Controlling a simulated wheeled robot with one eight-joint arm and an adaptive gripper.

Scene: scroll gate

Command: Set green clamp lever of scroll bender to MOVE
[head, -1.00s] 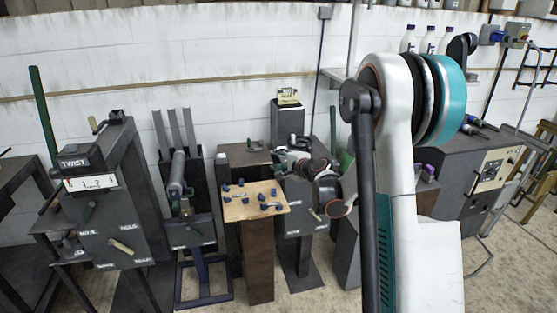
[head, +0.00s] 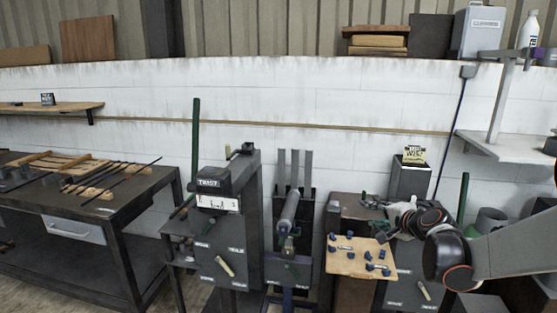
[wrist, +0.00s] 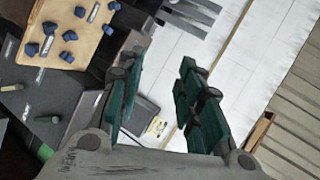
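Right of the wooden board, a dark machine (head: 395,290) stands partly behind my arm; its name is not readable. In the wrist view its dark panel (wrist: 28,105) carries a green lever (wrist: 47,119) and a cream lever (wrist: 12,87). The cream lever also shows in the head view (head: 424,290); the green one is hidden there. The panel's small labels are not legible. My gripper (wrist: 157,80) is open and empty, its green-padded fingers apart. In the head view it (head: 370,203) hovers above the board's back edge, apart from the levers.
The wooden board (head: 345,262) holds several blue pieces. A sign (head: 414,155) tops a post behind. A workbench (head: 130,215) is far left.

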